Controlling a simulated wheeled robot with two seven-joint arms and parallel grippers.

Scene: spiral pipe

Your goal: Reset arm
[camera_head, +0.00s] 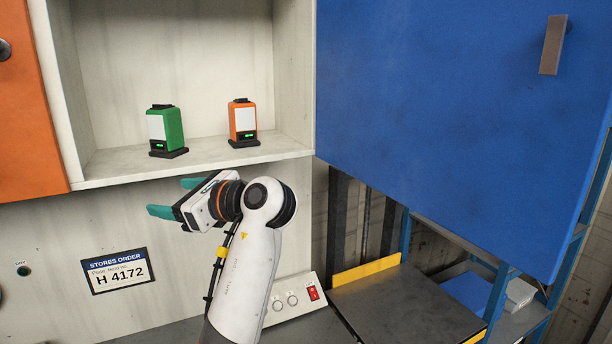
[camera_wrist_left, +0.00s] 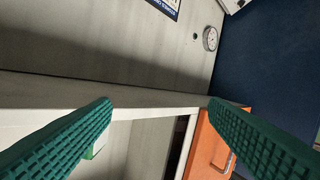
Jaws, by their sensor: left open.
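My left arm rises from the bottom middle of the head view. My left gripper (camera_head: 173,198) points left, just below the front edge of a cabinet shelf (camera_head: 210,158). Its two teal fingers are apart with nothing between them. In the left wrist view the fingers (camera_wrist_left: 160,105) are spread wide, with the pale shelf edge beyond them. A green device (camera_head: 165,130) and an orange device (camera_head: 242,122) stand upright on the shelf, apart from the gripper. My right gripper is in neither view.
A blue door (camera_head: 450,110) fills the upper right, and an orange door (camera_head: 28,110) is at the left. A stores order sign (camera_head: 118,271) is on the panel below the shelf. A switch box (camera_head: 293,301) and a dark platform (camera_head: 405,305) lie to the lower right.

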